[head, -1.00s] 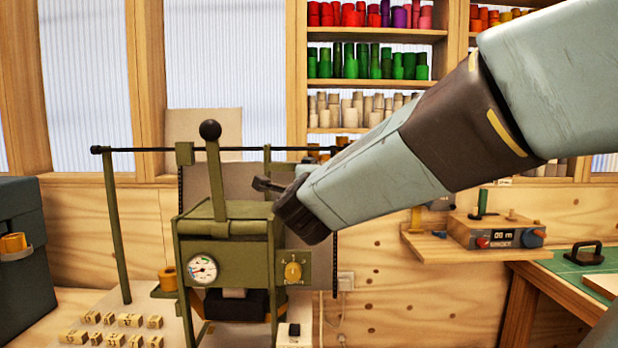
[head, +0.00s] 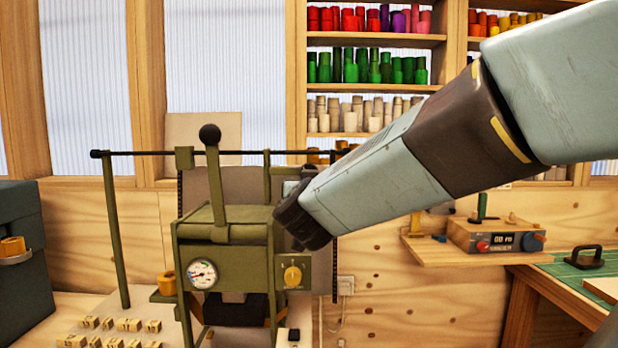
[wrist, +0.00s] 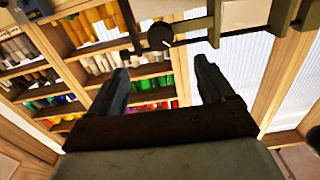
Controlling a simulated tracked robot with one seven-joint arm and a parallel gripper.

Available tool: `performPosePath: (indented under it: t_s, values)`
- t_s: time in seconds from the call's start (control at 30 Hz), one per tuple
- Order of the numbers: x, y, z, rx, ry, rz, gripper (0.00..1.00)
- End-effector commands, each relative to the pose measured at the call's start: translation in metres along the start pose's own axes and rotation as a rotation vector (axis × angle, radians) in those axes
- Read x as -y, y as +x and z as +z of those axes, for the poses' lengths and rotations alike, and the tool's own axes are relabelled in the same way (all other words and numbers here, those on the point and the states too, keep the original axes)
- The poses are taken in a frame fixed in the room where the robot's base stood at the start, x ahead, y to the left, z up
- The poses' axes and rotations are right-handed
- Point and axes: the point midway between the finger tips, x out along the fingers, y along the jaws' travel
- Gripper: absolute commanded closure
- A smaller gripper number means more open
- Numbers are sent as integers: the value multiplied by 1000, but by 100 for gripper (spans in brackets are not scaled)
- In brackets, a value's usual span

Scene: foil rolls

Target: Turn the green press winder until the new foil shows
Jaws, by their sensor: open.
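The green press (head: 225,225) stands left of centre in the head view, with an upright black-ball lever (head: 212,175), a round gauge (head: 202,274) and a yellow knob (head: 292,276). A thin dark rod (head: 140,153) runs across behind its top; my arm hides its right end. In the wrist view a round black knob (wrist: 160,36) shows beyond my fingertips, in line with a thin bar. I cannot tell surely whether it is the winder. My gripper (wrist: 162,68) is open, with nothing between its fingers. In the head view its fingers are largely hidden beside the press. No foil is clearly recognisable.
Shelves (head: 375,85) with coloured rolls stand behind. A ledge at right holds a control box (head: 496,236). A green-topped bench (head: 570,275) is at lower right, a dark cabinet (head: 20,215) at left. Small wooden blocks (head: 128,325) lie before the press.

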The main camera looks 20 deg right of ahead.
Motion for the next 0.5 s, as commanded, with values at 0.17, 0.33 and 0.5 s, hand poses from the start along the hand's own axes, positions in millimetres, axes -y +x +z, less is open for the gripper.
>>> performPosePath:
  t_s: [0.17,0.33,0.5]
  values:
    - [0,5,0,1,-33,0,18]
    - [0,23,1,2,-31,0,18]
    - [1,48,1,2,-31,-1,18]
